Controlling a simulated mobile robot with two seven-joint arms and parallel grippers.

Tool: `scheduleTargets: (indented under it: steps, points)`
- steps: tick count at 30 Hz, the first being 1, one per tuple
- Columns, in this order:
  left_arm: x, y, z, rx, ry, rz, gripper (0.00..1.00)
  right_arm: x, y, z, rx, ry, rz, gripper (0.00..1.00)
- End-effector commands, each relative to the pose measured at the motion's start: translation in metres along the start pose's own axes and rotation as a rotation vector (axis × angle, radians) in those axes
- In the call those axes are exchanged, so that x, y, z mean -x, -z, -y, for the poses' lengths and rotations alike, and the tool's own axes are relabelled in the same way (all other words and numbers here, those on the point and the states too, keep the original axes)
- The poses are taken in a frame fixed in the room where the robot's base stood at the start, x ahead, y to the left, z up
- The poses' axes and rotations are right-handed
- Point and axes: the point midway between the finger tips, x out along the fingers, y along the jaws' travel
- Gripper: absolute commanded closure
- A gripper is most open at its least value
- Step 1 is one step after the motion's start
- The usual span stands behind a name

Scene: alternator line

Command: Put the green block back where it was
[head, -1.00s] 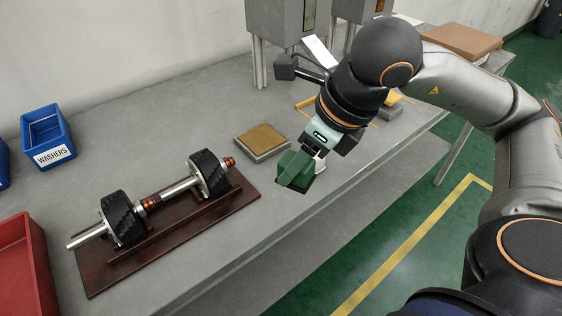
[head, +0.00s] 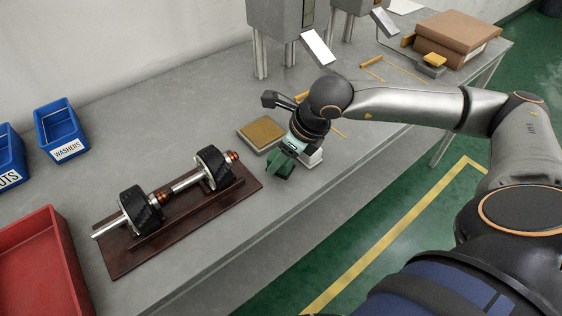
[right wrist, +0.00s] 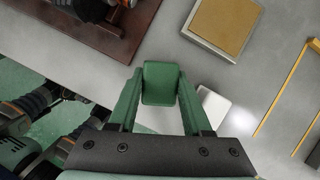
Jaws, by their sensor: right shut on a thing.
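The green block (head: 280,165) is held in my right gripper (head: 287,155), low over the near edge of the bench. In the right wrist view the block (right wrist: 160,82) sits between the two green fingers (right wrist: 158,105). I cannot tell whether its underside touches the bench. A small whitish block-like thing (head: 313,158) stands just right of it; it also shows in the right wrist view (right wrist: 211,106). My left gripper is not in view.
A square plate with a tan top (head: 262,132) lies just behind the gripper. A brown wooden stand (head: 120,258) with a shaft and two black rotors (head: 215,166) is to the left. Blue bins (head: 60,130) and a red bin (head: 40,255) stand further left.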

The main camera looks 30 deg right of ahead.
Motion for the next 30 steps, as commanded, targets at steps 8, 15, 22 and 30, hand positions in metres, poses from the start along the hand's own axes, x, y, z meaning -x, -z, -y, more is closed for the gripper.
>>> scheduleTargets:
  steps: [8, 15, 22, 30]
  points:
    - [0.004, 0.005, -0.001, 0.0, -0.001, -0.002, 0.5, -0.02, 0.01, -0.001, -0.001, -0.002, -0.001, 1.0]
    - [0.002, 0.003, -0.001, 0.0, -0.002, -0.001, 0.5, -0.022, 0.011, -0.001, -0.001, -0.002, -0.001, 1.0]
    - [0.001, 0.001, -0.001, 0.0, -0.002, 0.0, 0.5, -0.022, 0.011, -0.001, -0.001, -0.002, -0.001, 0.35]
    - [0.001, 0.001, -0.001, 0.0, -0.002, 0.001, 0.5, -0.022, 0.011, -0.001, -0.001, -0.002, -0.002, 0.21]
